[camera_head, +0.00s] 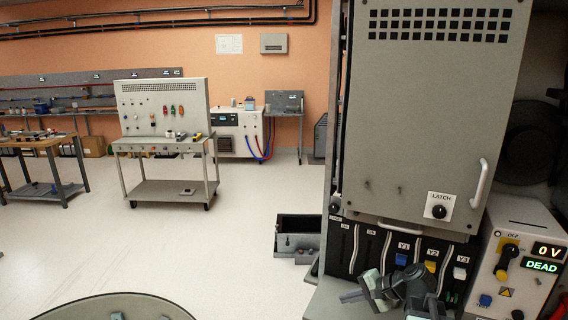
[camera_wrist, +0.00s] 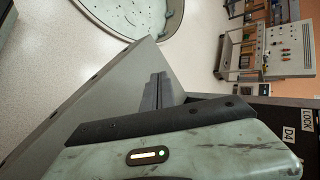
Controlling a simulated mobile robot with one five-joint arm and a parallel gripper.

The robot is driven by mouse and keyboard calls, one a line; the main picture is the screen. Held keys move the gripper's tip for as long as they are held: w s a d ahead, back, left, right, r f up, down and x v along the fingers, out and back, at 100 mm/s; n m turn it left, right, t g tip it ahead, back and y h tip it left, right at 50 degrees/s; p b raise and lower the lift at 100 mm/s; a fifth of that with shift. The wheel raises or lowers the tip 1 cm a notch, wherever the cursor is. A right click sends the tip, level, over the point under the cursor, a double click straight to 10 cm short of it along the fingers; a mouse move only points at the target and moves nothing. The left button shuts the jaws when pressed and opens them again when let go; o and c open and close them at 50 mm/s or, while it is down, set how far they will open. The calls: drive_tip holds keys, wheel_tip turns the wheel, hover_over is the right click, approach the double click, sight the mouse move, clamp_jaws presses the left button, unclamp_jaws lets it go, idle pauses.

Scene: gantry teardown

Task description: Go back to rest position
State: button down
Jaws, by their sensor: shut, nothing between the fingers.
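My gripper (camera_head: 352,296) is low at the front of the grey cabinet in the head view, its fingers pointing left. In the wrist view its dark fingers (camera_wrist: 157,90) lie together with nothing between them, in front of a grey flat surface (camera_wrist: 95,105). The cabinet's large grey cover (camera_head: 430,120) is in place above a row of slots, with a black LATCH knob (camera_head: 439,211) and a handle (camera_head: 480,183). My arm hides part of the slot row's lower area.
A control box (camera_head: 515,260) reading 0 V and DEAD stands right of the slots. A grey open bin (camera_head: 298,232) sits left of the cabinet. A tool cart (camera_head: 165,145) and a wooden table (camera_head: 40,143) stand farther back. The white floor between is clear.

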drive_tip(key=s+a+f+n+g+h+p, duration=0.1)
drive_tip(key=s+a+n+g+h+p, duration=0.2)
drive_tip(key=a, duration=0.8)
drive_tip(key=s+a+f+n+g+h, duration=0.2)
drive_tip(key=s+n, duration=0.2)
drive_tip(key=n, duration=0.1)
drive_tip(key=s+d+f+n+h, duration=0.1)
drive_tip(key=s+d+h, duration=0.1)
drive_tip(key=d, duration=0.5)
drive_tip(key=shift+s+n+g+h, duration=0.2)
drive_tip(key=shift+n+g+h, duration=0.1)
drive_tip(key=shift+n+h, duration=0.1)
drive_tip(key=shift+d, duration=0.15)
